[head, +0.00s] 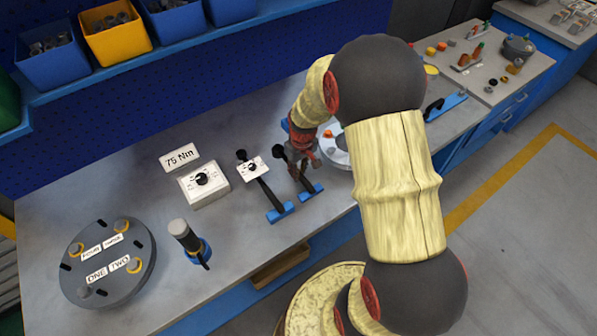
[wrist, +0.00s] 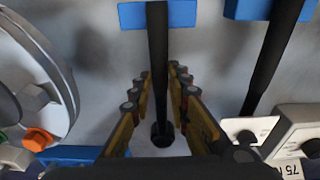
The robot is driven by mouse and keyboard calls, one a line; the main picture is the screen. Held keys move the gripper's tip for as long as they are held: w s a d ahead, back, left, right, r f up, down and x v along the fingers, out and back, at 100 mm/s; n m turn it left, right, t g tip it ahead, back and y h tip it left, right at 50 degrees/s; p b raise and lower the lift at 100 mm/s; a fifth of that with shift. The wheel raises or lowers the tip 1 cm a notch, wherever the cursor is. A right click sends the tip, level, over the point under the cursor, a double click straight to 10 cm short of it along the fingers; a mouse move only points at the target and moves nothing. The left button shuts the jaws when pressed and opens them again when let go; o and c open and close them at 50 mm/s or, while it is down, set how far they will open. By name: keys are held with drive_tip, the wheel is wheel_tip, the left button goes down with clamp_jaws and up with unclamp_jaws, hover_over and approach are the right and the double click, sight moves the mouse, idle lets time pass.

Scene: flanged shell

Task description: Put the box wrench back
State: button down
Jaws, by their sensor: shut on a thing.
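The box wrench is a long black bar; in the wrist view (wrist: 158,65) it runs down between my fingers to a round black end. Its far part lies over a blue rest (wrist: 130,15), and I cannot tell whether it touches it. My gripper (wrist: 162,82) is shut on the wrench, with a finger on each side of the bar. In the head view my red gripper (head: 301,150) is low over the bench above the blue rest (head: 312,192). My arm hides part of the bench behind it.
A white dial box (head: 203,183) and a 75 Nm sign (head: 180,158) stand further left. A round grey flange (wrist: 38,70) is close on the other side.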

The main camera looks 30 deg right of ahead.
drive_tip(key=shift+r, duration=0.1)
drive_tip(key=c, duration=1.7)
unclamp_jaws()
drive_tip(key=s+a+r+t+p, duration=0.1)
drive_tip(key=s+a+r+p, duration=0.1)
drive_tip(key=r, duration=0.8)
drive_tip(key=s+a+r+p, duration=0.1)
drive_tip(key=a+r, duration=0.1)
drive_tip(key=r, duration=0.8)
drive_tip(key=s+a+r+t, duration=0.1)
drive_tip(key=s+a+r, duration=0.2)
drive_tip(key=s+r, duration=0.1)
drive_tip(key=s+a+r+t, duration=0.1)
drive_tip(key=s+a+r, duration=0.3)
drive_tip(key=s, duration=0.3)
drive_tip(key=s+a+r+t, duration=0.1)
drive_tip(key=s+a+r, duration=0.2)
drive_tip(key=s+r, duration=0.2)
drive_tip(key=shift+s+a+r, duration=0.15)
drive_tip(key=shift+s+r, duration=0.15)
drive_tip(key=shift+s, duration=0.25)
